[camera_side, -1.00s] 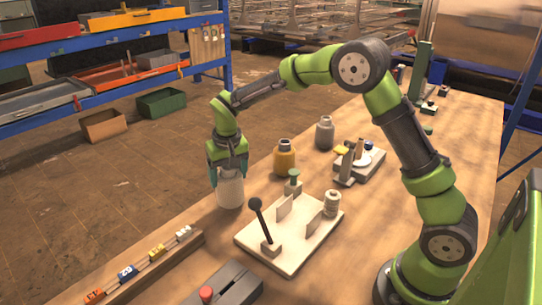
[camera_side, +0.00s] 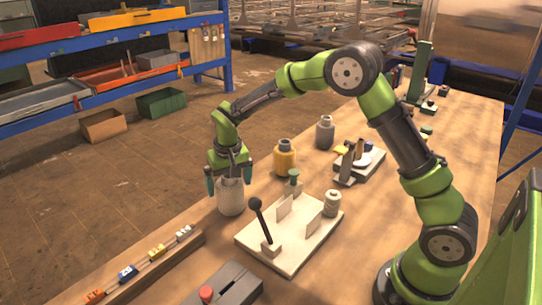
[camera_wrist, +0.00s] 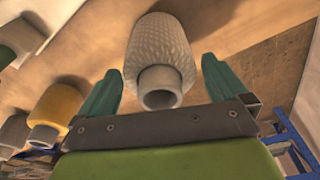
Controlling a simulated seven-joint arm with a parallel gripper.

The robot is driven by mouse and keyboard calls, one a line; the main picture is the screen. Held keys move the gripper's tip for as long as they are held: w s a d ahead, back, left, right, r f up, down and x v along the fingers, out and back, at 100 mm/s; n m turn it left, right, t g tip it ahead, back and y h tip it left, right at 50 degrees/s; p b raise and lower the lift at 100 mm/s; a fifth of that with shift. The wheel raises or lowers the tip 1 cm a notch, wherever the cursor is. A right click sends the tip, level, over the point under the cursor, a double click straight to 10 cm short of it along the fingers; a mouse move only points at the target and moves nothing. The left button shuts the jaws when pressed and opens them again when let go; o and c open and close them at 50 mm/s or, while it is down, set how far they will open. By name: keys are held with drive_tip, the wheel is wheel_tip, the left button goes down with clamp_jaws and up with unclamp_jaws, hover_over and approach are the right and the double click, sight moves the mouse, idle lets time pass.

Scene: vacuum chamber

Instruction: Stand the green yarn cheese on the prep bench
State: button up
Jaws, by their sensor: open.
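A pale grey-white yarn cheese (camera_side: 231,198) with a textured side stands upright on the wooden bench (camera_side: 185,235), near its left edge. No yarn cheese of clearly green colour shows. My gripper (camera_side: 229,181) is open above and around the top of the pale cheese, with one green finger on each side. In the wrist view, the pale cheese (camera_wrist: 160,48) and its hollow core end lie between the two spread fingers of my gripper (camera_wrist: 161,72), with gaps visible on both sides.
An ochre cheese (camera_side: 285,160) and a grey one (camera_side: 325,133) stand behind to the right. A white board with a black-knobbed lever (camera_side: 262,228) is close on the right. A wooden rail with coloured blocks (camera_side: 155,254) lies in front. The bench edge is close on the left.

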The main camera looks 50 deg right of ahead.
drive_tip(key=r, duration=0.4)
drive_tip(key=s+r, duration=0.1)
drive_tip(key=r, duration=0.7)
drive_tip(key=shift+s+a, duration=0.3)
drive_tip(key=shift+a, duration=0.05)
drive_tip(key=s+r+t+y, duration=0.15)
drive_tip(key=s+r, duration=0.25)
drive_tip(key=s, duration=0.5)
drive_tip(key=s+r+t+y, duration=0.15)
drive_tip(key=s+r, duration=0.25)
drive_tip(key=s, duration=0.5)
drive_tip(key=s+f+t, duration=0.2)
drive_tip(key=s, duration=0.5)
drive_tip(key=shift+d+f+t, duration=0.15)
drive_tip(key=shift+t, duration=0.15)
drive_tip(key=shift+c, duration=0.5)
